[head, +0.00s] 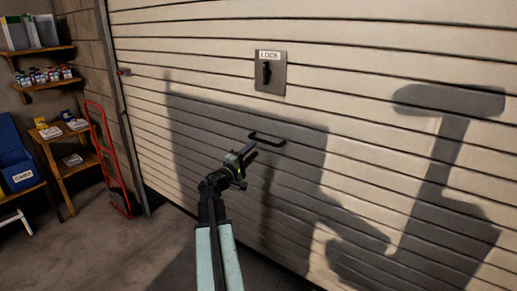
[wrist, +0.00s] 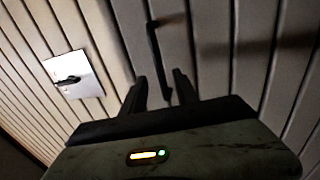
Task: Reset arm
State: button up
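My arm reaches forward from the bottom of the head view, and my gripper (head: 248,153) is held up in front of the closed garage door (head: 400,60). In the wrist view my gripper (wrist: 158,88) shows two dark fingers standing apart with nothing visible held between them. A black door handle (head: 267,139) is just beyond and right of the gripper in the head view. The handle also shows in the wrist view (wrist: 155,45), running down towards the gap between the fingers. I cannot tell whether the fingers touch it.
A lock plate (head: 277,83) with a dark knob sits above the handle. A red hand truck (head: 106,160) leans at the left by the door's edge. The floor between is clear.

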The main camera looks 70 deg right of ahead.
jog(key=shift+w+a, duration=0.15)
jog(key=shift+a, duration=0.1)
